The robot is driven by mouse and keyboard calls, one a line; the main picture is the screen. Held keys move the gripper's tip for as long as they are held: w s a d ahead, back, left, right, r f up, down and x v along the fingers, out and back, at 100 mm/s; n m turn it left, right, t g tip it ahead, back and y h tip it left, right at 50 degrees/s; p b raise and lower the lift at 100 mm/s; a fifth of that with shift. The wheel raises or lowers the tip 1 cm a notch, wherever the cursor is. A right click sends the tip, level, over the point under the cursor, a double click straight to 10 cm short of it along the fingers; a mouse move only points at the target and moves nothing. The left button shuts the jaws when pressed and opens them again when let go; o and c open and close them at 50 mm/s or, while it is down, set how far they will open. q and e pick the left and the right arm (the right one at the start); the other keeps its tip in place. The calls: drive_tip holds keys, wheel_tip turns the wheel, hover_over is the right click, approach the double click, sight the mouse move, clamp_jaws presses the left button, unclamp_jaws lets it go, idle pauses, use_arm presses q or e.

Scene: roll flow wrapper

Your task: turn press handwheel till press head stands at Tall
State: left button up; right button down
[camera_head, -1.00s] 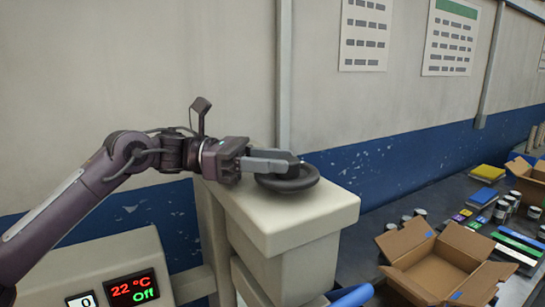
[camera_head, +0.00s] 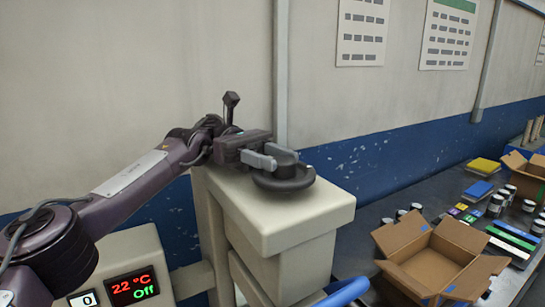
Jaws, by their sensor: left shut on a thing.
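The press handwheel (camera_head: 284,182), a dark round wheel, lies flat on top of the cream press housing (camera_head: 295,222) in the middle of the head view. My left gripper (camera_head: 278,155) comes in from the left and is shut on the handwheel at its upper side, hiding part of the rim and hub. The press head and any height marks, such as Tall, are not visible. My right gripper is not in view.
A display panel (camera_head: 132,288) reading 22 °C and Off sits at lower left. An open cardboard box (camera_head: 440,260) stands on the dark table at right, with cans, a yellow block (camera_head: 483,165) and coloured packs behind it. A blue rounded part (camera_head: 343,292) is at the bottom.

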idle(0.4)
use_arm(q)
drive_tip(key=o, duration=1)
drive_tip(key=shift+d, duration=0.1)
drive_tip(key=shift+r, duration=0.1)
drive_tip(key=shift+r, duration=0.3)
wheel_tip(320, 180, up, 7)
drive_tip(key=shift+r+b, duration=0.15)
drive_tip(key=shift+b, duration=0.25)
wheel_tip(320, 180, up, 12)
drive_tip(key=p, duration=1.1)
drive_tip(key=shift+c, duration=0.2)
